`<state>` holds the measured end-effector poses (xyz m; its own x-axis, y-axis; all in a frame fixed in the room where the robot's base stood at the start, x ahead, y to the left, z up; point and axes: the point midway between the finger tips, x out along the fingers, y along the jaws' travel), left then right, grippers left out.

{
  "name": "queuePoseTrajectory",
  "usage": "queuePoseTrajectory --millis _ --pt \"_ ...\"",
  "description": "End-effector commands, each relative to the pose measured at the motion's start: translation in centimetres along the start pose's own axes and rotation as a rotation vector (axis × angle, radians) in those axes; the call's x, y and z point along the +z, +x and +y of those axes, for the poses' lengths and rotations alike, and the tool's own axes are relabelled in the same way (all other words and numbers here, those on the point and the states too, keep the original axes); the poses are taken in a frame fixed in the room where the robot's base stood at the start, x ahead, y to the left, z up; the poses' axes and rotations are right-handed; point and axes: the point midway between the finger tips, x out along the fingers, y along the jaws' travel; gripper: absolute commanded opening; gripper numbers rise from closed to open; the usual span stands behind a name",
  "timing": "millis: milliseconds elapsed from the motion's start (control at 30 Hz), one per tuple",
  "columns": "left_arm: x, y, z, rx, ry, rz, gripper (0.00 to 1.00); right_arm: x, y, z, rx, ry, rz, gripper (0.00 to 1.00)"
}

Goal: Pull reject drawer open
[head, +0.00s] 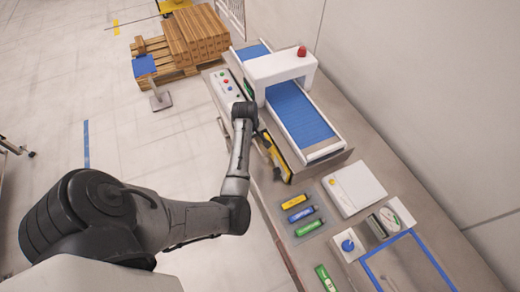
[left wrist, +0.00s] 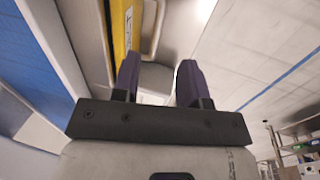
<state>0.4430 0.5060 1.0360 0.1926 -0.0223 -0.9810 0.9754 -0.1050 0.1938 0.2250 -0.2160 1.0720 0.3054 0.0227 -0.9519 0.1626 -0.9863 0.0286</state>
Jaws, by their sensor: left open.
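The reject drawer's yellow front (head: 276,158) is on the near side of the conveyor machine in the head view, partly hidden by my left arm. In the left wrist view the yellow front (left wrist: 121,28) shows at the top, with a pale metal bar handle (left wrist: 152,28) beside it. My left gripper (left wrist: 158,72) is open, its two dark fingers apart and pointing toward the handle. The handle lies ahead of the gap between the fingertips; I cannot tell whether they touch it. My right gripper is not in view.
The conveyor (head: 298,108) has a blue belt under a white arch with a red lamp. On the bench are yellow, blue and green items (head: 301,214), a white box (head: 354,188) and a blue-edged area. A pallet of brown boxes (head: 190,38) stands behind.

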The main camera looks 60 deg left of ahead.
Motion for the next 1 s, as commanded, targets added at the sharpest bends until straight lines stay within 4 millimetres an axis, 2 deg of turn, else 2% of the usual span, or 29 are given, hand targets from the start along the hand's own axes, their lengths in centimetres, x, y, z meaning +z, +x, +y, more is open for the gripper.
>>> queuePoseTrajectory --millis 200,500,700,1000 --pt "0.0 4.3 0.0 -0.001 0.002 -0.002 0.4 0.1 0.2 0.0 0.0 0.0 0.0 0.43" --pt "0.0 8.5 0.0 0.001 0.002 0.0 0.4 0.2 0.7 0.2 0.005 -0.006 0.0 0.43" --pt "0.0 9.8 0.0 0.001 0.002 0.0 0.4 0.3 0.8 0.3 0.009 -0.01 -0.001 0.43" --pt "0.0 10.1 0.0 0.002 0.002 0.001 0.4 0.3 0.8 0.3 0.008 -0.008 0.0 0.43"
